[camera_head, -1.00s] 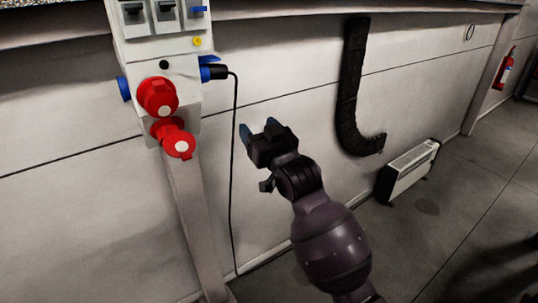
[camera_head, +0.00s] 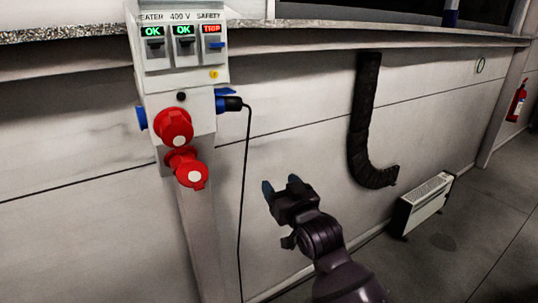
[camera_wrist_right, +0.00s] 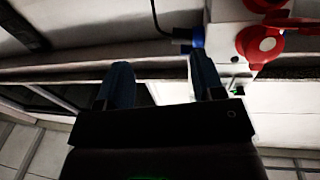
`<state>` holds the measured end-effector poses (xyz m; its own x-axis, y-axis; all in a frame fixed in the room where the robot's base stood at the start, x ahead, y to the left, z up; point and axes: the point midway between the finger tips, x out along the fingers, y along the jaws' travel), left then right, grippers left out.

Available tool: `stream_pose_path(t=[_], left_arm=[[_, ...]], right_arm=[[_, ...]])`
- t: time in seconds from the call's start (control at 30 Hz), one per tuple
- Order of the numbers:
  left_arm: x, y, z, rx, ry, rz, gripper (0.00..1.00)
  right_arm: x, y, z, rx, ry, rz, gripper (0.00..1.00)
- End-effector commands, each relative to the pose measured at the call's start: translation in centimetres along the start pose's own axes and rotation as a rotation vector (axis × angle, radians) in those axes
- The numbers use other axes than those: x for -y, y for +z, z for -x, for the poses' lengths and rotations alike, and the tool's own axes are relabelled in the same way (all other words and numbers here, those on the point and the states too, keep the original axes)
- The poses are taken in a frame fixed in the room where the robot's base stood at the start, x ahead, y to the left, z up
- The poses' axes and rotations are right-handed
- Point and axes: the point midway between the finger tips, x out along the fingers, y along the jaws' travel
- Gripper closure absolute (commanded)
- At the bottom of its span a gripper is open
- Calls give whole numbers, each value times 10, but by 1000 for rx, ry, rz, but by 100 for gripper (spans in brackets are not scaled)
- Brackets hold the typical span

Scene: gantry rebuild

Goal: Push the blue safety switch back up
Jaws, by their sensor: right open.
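The blue safety switch (camera_head: 218,45) is the rightmost of three switches on the grey power box (camera_head: 204,82). The red display (camera_head: 212,29) above it reads TRIP, under the label SAFETY. The other two displays read OK in green, and their levers are dark. My right gripper (camera_head: 281,187) is open and empty, below and to the right of the box, apart from it. Its two blue-tipped fingers (camera_wrist_right: 161,85) stand apart in the right wrist view, with the box's red sockets at the upper right there. My left gripper is not in view.
Red sockets (camera_head: 174,127) and a blue plug (camera_head: 228,102) with a hanging black cable (camera_head: 244,190) stick out of the box. A ledge (camera_head: 400,33) runs along the wall. A black duct (camera_head: 362,120) and a heater (camera_head: 424,203) are further right.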

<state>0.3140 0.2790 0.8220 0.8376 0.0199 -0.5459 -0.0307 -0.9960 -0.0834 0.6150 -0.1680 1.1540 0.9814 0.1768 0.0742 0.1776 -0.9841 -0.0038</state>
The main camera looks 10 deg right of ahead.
Motion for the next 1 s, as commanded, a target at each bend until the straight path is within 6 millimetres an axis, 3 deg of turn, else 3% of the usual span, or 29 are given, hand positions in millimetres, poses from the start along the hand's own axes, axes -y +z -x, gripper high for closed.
stream_pose_path(t=[0.17, 0.27, 0.5, 0.7, 0.83, 1.0], left_arm=[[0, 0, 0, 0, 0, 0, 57], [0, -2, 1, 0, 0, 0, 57], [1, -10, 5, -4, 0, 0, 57], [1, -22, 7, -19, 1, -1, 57], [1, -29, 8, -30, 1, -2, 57], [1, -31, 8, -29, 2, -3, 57]], right_arm=[[2, -7, -3, -11, -4, 1, 38], [9, -33, -13, -55, -17, 1, 38], [42, -156, -48, -243, -73, -31, 38], [67, -238, -60, -341, -118, -52, 38], [75, -262, -64, -354, -135, -57, 38], [74, -255, -70, -318, -134, -27, 38]])
